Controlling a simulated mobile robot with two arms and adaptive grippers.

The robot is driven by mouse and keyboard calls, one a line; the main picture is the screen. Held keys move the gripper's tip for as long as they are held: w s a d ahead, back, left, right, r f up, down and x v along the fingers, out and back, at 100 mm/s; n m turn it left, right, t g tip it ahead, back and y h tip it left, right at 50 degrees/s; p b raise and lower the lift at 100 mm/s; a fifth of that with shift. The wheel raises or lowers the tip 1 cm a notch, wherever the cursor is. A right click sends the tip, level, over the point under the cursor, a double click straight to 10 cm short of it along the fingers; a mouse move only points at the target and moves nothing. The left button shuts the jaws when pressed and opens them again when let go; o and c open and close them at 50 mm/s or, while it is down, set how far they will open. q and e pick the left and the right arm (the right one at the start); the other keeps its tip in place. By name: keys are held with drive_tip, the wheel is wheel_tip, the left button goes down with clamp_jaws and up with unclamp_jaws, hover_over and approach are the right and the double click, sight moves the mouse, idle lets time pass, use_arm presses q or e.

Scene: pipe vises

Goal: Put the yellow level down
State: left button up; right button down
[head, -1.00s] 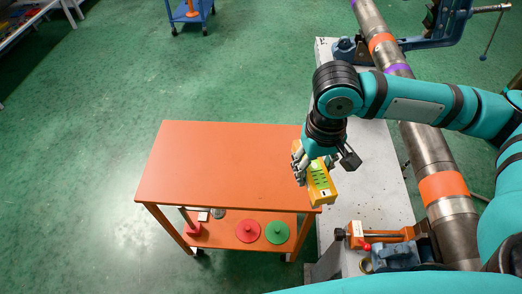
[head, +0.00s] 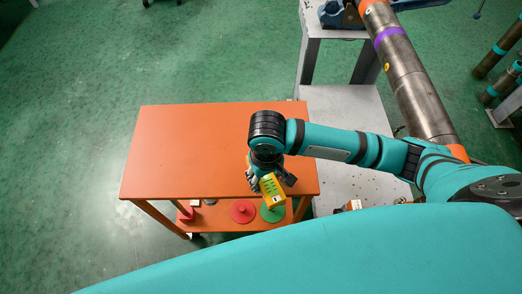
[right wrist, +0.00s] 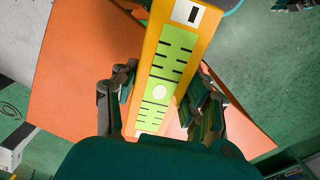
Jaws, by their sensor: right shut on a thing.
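The yellow level (head: 272,191) has a light green face with dark marks. My right gripper (head: 265,180) is shut on it near the front right edge of the orange table in the head view. In the right wrist view the level (right wrist: 150,115) runs lengthwise between the two fingers of my right gripper (right wrist: 160,95). The orange table top (head: 200,150) lies under and behind it; I cannot tell whether the level touches it. My left gripper is out of view.
The table top is bare to the left. A lower shelf holds a red disc (head: 243,211) and a green disc (head: 273,213). A grey bench (head: 345,105) and a long metal pipe (head: 420,95) stand to the right. Green floor is open at the left.

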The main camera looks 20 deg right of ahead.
drive_tip(key=w, duration=0.2)
drive_tip(key=w+d, duration=0.1)
drive_tip(key=w, duration=0.2)
drive_tip(key=shift+f, duration=0.1)
drive_tip(key=w, duration=0.4)
drive_tip(key=shift+d+f+p, duration=0.3)
drive_tip(key=shift+d+p, duration=0.1)
drive_tip(key=shift+w, duration=0.25)
drive_tip(key=shift+w+d, duration=0.15)
drive_tip(key=shift+w, duration=0.25)
wheel_tip(320, 180, down, 3)
drive_tip(key=shift+f+p, duration=0.15)
drive_tip(key=shift+p, duration=0.2)
drive_tip(key=shift+f, duration=0.2)
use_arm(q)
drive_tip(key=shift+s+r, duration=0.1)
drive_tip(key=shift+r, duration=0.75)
